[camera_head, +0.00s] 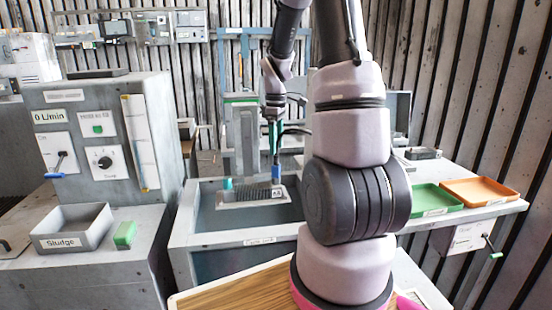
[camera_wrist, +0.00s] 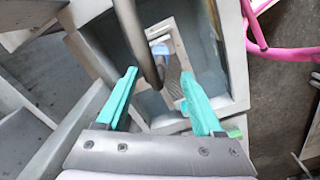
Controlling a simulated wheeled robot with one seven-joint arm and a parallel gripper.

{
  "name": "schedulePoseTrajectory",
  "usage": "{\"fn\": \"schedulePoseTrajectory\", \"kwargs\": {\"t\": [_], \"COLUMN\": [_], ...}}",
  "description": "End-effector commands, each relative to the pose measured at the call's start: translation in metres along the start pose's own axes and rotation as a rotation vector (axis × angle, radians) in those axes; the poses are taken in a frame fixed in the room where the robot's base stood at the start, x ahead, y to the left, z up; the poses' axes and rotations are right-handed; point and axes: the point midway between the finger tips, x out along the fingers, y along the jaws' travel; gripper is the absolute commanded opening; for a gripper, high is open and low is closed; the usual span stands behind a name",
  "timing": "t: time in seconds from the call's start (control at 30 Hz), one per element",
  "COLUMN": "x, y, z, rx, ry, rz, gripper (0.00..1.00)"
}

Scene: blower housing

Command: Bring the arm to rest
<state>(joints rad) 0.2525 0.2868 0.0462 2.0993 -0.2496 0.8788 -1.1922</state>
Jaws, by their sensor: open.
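My gripper (camera_head: 273,140) hangs pointing down over the grey basin (camera_head: 208,225) in the head view, at the end of my raised arm. In the wrist view its two teal fingers stand apart, with the open gap (camera_wrist: 159,74) between them. No object is visibly held. A dark rod (camera_wrist: 143,40) crosses the wrist view close to the gap; I cannot tell whether it touches a finger. A blue piece (camera_head: 276,172) shows below the gripper, by a dark mesh tray (camera_head: 245,196) in the basin.
At the left are a control cabinet (camera_head: 90,100), the Sludge bin (camera_head: 70,228) and a green block (camera_head: 125,234). At the right, a green tray (camera_head: 435,199) and an orange tray (camera_head: 480,191) lie on the bench. My arm hides the middle. A pink tube (camera_wrist: 262,40) shows in the wrist view.

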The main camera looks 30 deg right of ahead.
Motion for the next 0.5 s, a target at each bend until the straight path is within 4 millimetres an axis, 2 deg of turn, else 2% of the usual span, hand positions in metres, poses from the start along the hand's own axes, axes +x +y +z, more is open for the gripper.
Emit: {"fn": "schedulePoseTrajectory", "kwargs": {"t": [0.1, 0.2, 0.5], "x": [-0.015, -0.020, -0.022], "y": [0.000, 0.000, 0.000], "z": [0.000, 0.000, 0.000], "rx": [-0.001, 0.000, 0.000], "ry": [0.001, 0.001, 0.000], "rz": [0.001, 0.000, -0.001], "gripper": [0.68, 0.68, 0.68]}}
